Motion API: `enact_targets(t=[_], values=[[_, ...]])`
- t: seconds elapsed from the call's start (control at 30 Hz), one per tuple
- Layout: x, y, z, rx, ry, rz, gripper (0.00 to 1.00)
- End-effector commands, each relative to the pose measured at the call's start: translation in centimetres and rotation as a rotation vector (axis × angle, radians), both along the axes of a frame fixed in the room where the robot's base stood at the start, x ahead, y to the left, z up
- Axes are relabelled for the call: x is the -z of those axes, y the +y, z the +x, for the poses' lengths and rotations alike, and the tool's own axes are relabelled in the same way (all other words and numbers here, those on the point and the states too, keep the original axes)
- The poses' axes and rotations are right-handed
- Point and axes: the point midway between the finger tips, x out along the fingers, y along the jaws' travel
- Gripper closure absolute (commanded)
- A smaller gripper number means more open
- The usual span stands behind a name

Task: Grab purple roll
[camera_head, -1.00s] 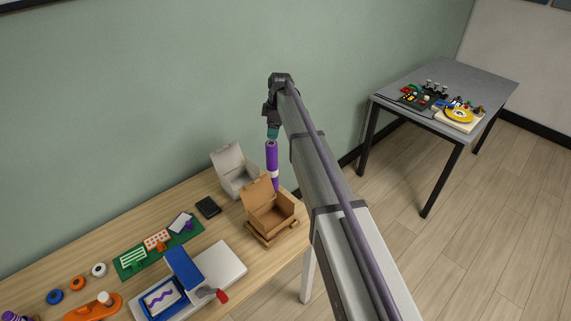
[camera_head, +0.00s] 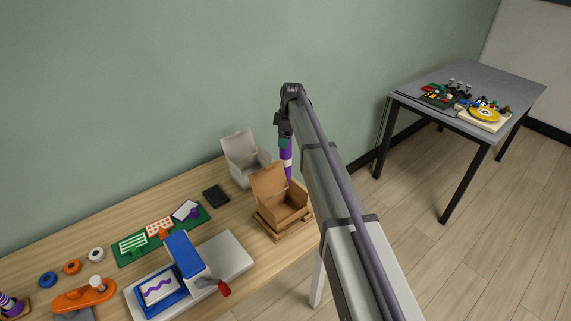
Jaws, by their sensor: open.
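The purple roll (camera_head: 286,156) is a slim upright cylinder with a pale band around it. It is behind the open brown box (camera_head: 287,203), whose raised lid hides its lower end. My gripper (camera_head: 285,143) points down directly above the roll and overlaps its upper part in the picture. The gripper is open. Its fingers are small and dark here, so I cannot tell whether they touch the roll.
An open white box (camera_head: 241,156) stands just left of the roll. A black flat item (camera_head: 215,196), a green mat (camera_head: 147,257) and a blue-and-white press (camera_head: 181,258) lie further left. A grey table (camera_head: 460,85) stands apart at right.

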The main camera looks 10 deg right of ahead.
Motion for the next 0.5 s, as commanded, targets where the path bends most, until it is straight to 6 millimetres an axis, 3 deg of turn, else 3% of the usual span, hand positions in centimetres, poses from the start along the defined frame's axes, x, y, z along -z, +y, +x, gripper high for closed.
enact_targets(t=[0.1,0.5], values=[[-0.24,-0.01,-0.01,0.000,0.000,0.000,0.22],[-0.24,-0.03,-0.02,0.000,0.000,0.000,0.60]])
